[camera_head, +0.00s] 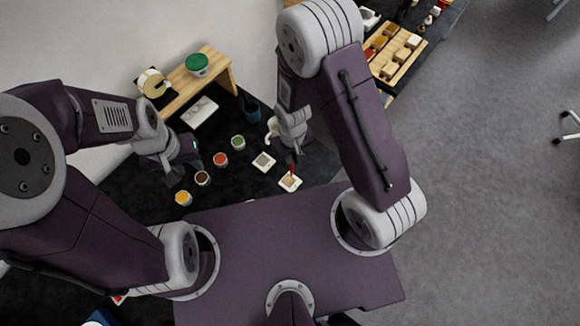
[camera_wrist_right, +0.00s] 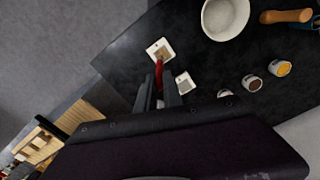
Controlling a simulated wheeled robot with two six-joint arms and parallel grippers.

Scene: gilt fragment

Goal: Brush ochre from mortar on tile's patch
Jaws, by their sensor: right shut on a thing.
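My right gripper (camera_wrist_right: 159,88) is shut on a red-handled brush (camera_wrist_right: 159,72), which also shows in the head view (camera_head: 292,167). The brush's lower end is over or at a white tile (camera_wrist_right: 154,44) with a tan patch; I cannot tell whether it touches. That tile also shows in the head view (camera_head: 284,186). A second white tile with a grey patch (camera_wrist_right: 185,82) lies beside it. A pale mortar bowl (camera_wrist_right: 207,22) stands past the tiles in the right wrist view. My left gripper (camera_head: 188,156) hangs left of the pots; its fingers are not clear.
Pots of yellow (camera_head: 183,198), brown (camera_head: 202,178), red (camera_head: 220,159) and green (camera_head: 238,142) stand in a row on the dark surface. A wooden-handled tool (camera_wrist_right: 287,16) lies beside the mortar. A wooden bench (camera_head: 215,82) stands behind; a divided tray (camera_head: 393,52) is at upper right.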

